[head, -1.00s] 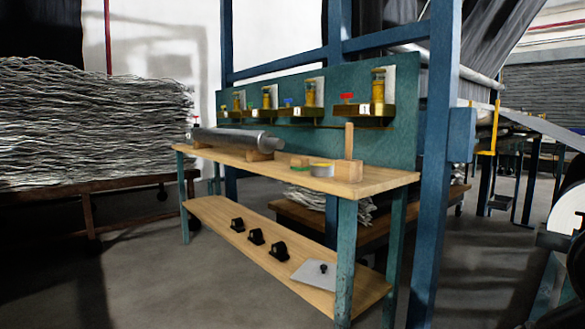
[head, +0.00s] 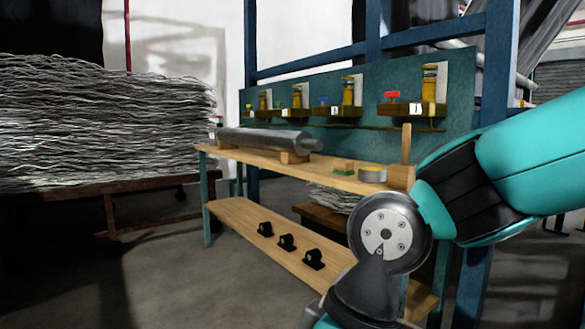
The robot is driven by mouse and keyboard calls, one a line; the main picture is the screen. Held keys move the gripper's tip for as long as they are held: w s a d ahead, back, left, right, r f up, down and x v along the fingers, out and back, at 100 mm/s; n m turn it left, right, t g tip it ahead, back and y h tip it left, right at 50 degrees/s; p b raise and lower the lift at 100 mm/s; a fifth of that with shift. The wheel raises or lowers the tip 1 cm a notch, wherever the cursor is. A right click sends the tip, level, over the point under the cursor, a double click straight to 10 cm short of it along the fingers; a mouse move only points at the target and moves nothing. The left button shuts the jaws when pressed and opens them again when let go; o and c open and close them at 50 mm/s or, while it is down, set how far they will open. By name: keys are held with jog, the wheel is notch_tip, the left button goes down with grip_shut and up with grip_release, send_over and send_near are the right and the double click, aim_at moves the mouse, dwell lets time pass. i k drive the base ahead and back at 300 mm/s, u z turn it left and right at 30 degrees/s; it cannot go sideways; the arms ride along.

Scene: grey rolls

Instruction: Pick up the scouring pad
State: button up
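A small flat green piece, which looks like the scouring pad (head: 343,172), lies on the wooden top of the workbench (head: 240,153). It is near the right part of the bench, just left of a round grey tin with a yellowish top (head: 372,174). A small brown block (head: 343,164) shows right behind or on the green piece; I cannot tell which. My arm reaches in from the right and covers the bench's right end. My gripper is outside the picture.
A grey roll (head: 262,139) rests on wooden supports at the bench's left. An upright wooden post (head: 406,143) stands right of the tin. Several brass units (head: 414,109) sit along the teal back panel. Black blocks (head: 286,241) stand on the lower shelf. Floor at front left is clear.

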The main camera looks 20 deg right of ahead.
aim_at(341, 167)
jog(key=z, duration=0.05)
jog(key=i, duration=1.35)
jog(key=z, duration=0.65)
